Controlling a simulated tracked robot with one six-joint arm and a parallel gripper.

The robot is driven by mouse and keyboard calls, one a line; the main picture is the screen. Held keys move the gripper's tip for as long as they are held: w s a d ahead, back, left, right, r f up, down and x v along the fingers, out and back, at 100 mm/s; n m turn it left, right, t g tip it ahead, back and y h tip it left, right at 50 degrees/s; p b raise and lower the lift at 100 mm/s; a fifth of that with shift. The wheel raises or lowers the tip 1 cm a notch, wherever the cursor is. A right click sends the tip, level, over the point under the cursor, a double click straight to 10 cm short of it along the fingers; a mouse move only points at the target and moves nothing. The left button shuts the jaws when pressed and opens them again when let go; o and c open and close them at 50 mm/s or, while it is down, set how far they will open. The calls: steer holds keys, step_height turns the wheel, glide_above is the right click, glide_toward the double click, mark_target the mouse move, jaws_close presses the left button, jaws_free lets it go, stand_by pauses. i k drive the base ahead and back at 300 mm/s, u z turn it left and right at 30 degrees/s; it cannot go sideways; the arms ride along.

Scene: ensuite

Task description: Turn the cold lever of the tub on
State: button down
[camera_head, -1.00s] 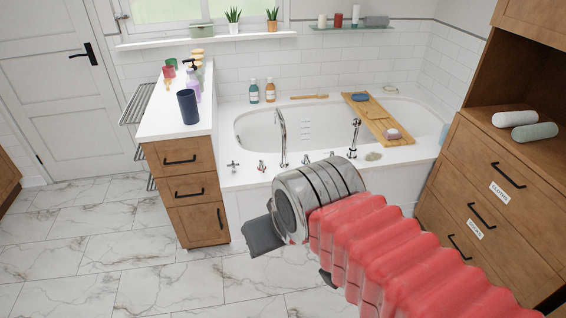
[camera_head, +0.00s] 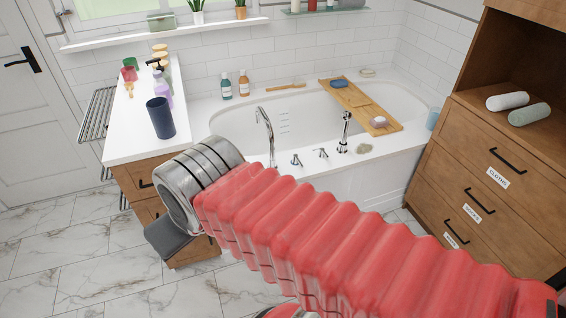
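The white bathtub (camera_head: 398,148) stands against the back wall. A tall curved chrome spout (camera_head: 265,135) rises from its front rim, with two small chrome handles (camera_head: 296,160) (camera_head: 322,153) to its right. Which handle is cold cannot be told. The rim left of the spout is hidden behind my arm. My arm, in a red ribbed sleeve, crosses the foreground and ends in a metal cuff at the left. My gripper (camera_head: 172,241) shows only as a dark grey part below the cuff, in front of the vanity drawers; its fingers cannot be made out.
A chrome hand shower (camera_head: 345,130) stands on the rim further right. A wooden tray (camera_head: 352,98) spans the tub. A white-topped vanity (camera_head: 130,145) with a dark cup (camera_head: 160,118) is at left; a wooden drawer cabinet (camera_head: 470,180) is at right. Marble floor is clear at lower left.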

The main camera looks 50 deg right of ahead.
mark_target(295, 160)
steer(key=z, duration=0.4)
steer(key=i, duration=1)
steer(key=z, duration=0.65)
